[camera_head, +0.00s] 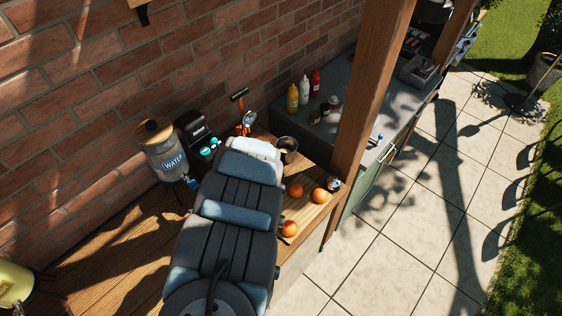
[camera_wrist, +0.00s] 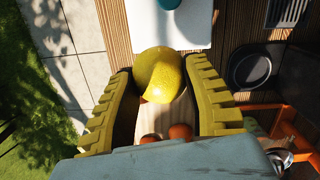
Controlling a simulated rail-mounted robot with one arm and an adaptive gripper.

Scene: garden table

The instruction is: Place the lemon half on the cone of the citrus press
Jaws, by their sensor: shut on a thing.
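The lemon half (camera_wrist: 160,72) is yellow, with its rounded peel facing the camera in the wrist view. My gripper (camera_wrist: 159,68) has its two ribbed yellow fingers on either side of it and is shut on it. The cut face is hidden. The citrus press, orange and silver with a dark lever, appears to be the thing beside the wall in the head view (camera_head: 246,123). Its orange frame shows at the right of the wrist view (camera_wrist: 292,122), apart from the lemon half. I cannot make out its cone. My arm hides the gripper in the head view.
A water dispenser (camera_head: 167,152) and black box (camera_head: 192,128) stand by the wall. Bottles (camera_head: 304,88) stand on the grey counter behind a wooden post (camera_head: 370,90).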

